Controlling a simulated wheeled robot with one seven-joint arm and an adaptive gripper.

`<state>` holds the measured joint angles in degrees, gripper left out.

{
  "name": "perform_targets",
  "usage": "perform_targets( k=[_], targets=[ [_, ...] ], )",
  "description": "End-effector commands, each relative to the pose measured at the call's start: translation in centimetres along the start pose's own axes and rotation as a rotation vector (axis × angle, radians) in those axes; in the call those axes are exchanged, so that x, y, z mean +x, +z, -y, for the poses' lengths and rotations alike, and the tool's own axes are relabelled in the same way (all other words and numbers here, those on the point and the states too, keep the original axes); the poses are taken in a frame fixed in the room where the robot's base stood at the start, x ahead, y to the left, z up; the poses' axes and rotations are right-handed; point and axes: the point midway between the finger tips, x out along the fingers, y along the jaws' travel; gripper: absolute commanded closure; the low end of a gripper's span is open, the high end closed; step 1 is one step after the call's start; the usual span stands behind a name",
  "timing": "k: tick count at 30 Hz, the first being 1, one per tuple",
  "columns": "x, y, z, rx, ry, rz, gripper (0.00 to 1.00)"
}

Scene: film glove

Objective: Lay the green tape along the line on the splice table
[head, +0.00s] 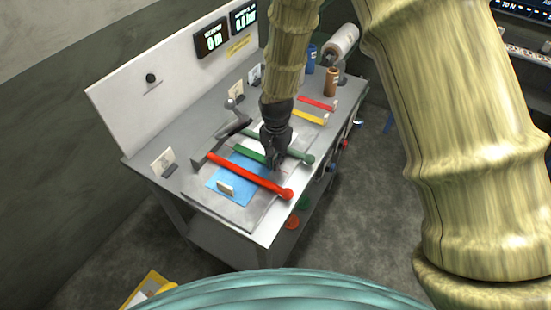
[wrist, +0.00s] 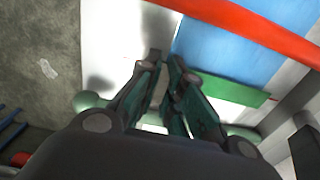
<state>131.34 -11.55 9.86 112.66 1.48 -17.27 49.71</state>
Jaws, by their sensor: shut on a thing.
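The green tape (head: 249,153) is a short flat strip on the splice table (head: 237,211), between the red bar (head: 245,174) and the green bar (head: 293,154). It also shows in the wrist view (wrist: 228,89), at the edge of the blue sheet. My gripper (head: 273,166) is low over the table, with its fingers close together (wrist: 165,68) at the near end of the tape. It is shut on the tape; the fingers hide the gripped part.
Red tape (head: 317,103) and yellow tape (head: 309,117) lie farther back, near a brown bottle (head: 331,82). A white panel (head: 140,92) stands behind the table.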

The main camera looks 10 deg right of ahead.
Motion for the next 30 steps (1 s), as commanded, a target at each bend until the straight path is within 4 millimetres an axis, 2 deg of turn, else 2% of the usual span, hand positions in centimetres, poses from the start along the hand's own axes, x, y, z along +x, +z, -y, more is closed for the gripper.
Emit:
perform_targets(
  k=[15,16,20,30],
  targets=[
    [0.84,0.00,-0.01,0.000,0.000,0.000,1.00],
    [0.83,0.00,-0.01,0.000,0.000,0.000,0.90],
    [0.79,0.00,0.00,0.000,0.000,0.000,0.67],
    [0.66,-0.02,0.00,0.000,0.000,0.000,0.67]
  ],
)
